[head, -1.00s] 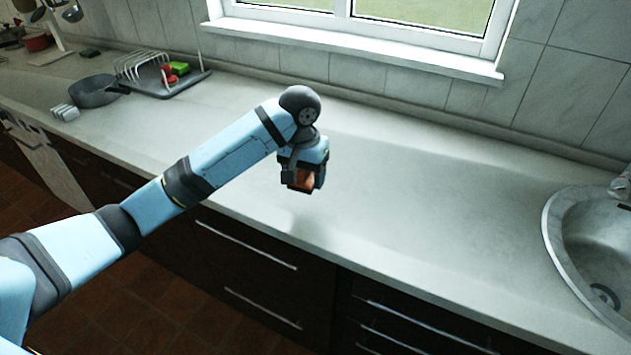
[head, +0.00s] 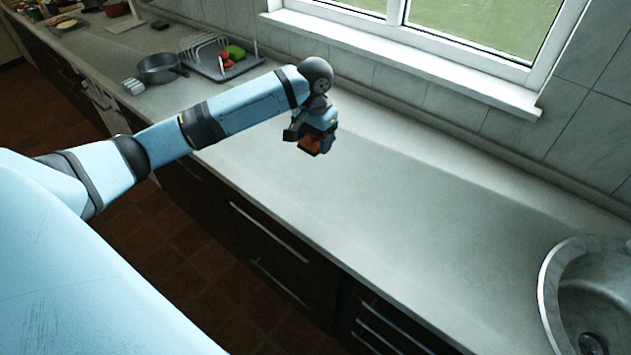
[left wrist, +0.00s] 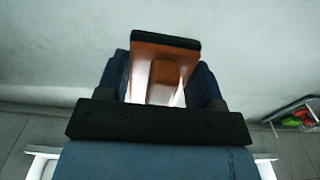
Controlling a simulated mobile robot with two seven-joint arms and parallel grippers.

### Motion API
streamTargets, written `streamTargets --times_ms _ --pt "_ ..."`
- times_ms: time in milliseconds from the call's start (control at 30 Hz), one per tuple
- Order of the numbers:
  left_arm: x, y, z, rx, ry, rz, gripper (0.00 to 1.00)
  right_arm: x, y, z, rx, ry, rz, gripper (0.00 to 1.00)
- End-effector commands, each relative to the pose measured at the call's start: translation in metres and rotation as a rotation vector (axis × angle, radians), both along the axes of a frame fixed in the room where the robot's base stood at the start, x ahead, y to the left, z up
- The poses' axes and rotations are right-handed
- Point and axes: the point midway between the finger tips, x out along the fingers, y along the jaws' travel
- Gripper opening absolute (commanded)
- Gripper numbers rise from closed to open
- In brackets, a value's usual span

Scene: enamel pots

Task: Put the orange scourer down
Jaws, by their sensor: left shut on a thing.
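The orange scourer (head: 309,146) is held in my left gripper (head: 314,147) over the long pale worktop (head: 400,210). In the left wrist view the scourer (left wrist: 160,72) is an orange block with a dark layer along its far edge. It sits between the two fingers of my left gripper (left wrist: 164,80), which are shut on it. The gripper points down in the head view. The scourer's underside is hidden, and I cannot tell the exact gap to the worktop. My right gripper is not in view.
A rack on a grey tray (head: 240,68) holds a green and a red item to the left, also seen in the left wrist view. A grey pan (head: 160,70) stands beside it. A round sink (head: 590,300) is at the right. The worktop between is clear.

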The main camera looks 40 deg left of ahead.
Motion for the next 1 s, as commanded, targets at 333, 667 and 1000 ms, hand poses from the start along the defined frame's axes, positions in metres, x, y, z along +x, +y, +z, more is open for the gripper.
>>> streamTargets --times_ms 333,667,1000 --pt "0.0 -0.001 -0.093 0.0 0.002 0.002 0.35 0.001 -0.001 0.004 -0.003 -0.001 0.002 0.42" --pt "0.0 -0.001 -0.128 0.0 0.001 0.0 0.35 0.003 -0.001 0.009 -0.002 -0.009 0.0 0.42" --pt "0.0 0.0 -0.165 0.001 -0.002 0.001 0.35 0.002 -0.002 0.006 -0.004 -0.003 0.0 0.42"
